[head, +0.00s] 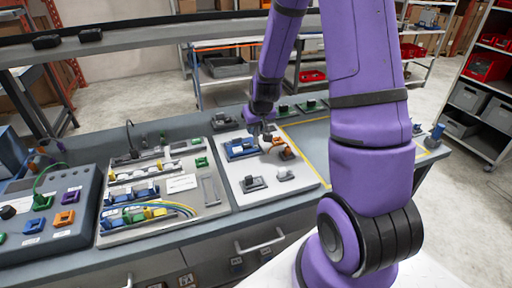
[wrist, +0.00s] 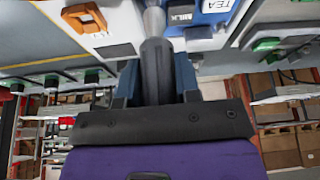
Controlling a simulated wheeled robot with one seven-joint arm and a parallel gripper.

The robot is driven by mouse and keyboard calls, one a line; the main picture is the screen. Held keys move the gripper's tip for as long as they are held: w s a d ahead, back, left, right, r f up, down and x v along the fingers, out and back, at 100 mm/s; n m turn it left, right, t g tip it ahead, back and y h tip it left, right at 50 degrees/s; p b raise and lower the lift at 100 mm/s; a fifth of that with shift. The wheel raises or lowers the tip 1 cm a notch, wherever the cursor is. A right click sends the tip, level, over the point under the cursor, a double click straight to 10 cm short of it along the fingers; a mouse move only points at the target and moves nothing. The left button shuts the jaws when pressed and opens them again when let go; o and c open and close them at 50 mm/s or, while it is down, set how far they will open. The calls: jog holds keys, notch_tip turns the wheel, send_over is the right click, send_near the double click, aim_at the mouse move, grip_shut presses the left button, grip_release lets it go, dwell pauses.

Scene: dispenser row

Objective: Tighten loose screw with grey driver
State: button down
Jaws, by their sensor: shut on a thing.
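My gripper (head: 262,124) is above the back of a white board (head: 243,202), near a blue block (head: 240,149). In the wrist view my gripper (wrist: 153,80) is shut on a dark grey driver (wrist: 156,62), held between its two fingers. The driver's pale metal shaft (wrist: 154,20) points away from the gripper towards the board, and its tip is out of the picture. Blue parts labelled TEA and MILK (wrist: 190,14) are close to the right of the shaft. I cannot make out the loose screw in either view.
An orange part (head: 276,144) and dark grey holders (head: 252,184) stand on the board. A panel with wires (head: 150,190) and a console with coloured buttons (head: 48,212) are to the left. A yellow-edged grey area (head: 312,145) is at the right. Green-topped parts (head: 310,106) line the back edge.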

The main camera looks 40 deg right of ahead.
jog(key=shift+a+n+y, duration=0.1)
jog(key=shift+n+y, duration=0.5)
jog(key=shift+n, duration=1)
jog(key=shift+a+n+y, duration=0.1)
jog(key=shift+n+y, duration=0.5)
jog(key=shift+n, duration=1)
jog(key=n+y, duration=0.1)
jog(key=n, duration=0.2)
jog(key=n+g+y, duration=0.1)
jog(key=n, duration=0.1)
jog(key=shift+n+g, duration=0.3)
jog(key=shift+n, duration=0.1)
jog(key=n+g, duration=0.1)
jog(key=n, duration=0.2)
jog(key=n+g, duration=0.1)
jog(key=n, duration=0.2)
jog(key=shift+s+a+y, duration=0.15)
jog(key=shift+y, duration=0.25)
jog(key=shift+s+f+n+g, duration=0.15)
jog(key=shift+n+g, duration=0.1)
jog(key=shift+n, duration=0.4)
jog(key=shift+w+f+n+g, duration=0.1)
jog(key=shift+n+g, duration=0.15)
jog(key=shift+n, duration=0.4)
jog(key=shift+f, duration=0.2)
jog(key=shift+f, duration=0.35)
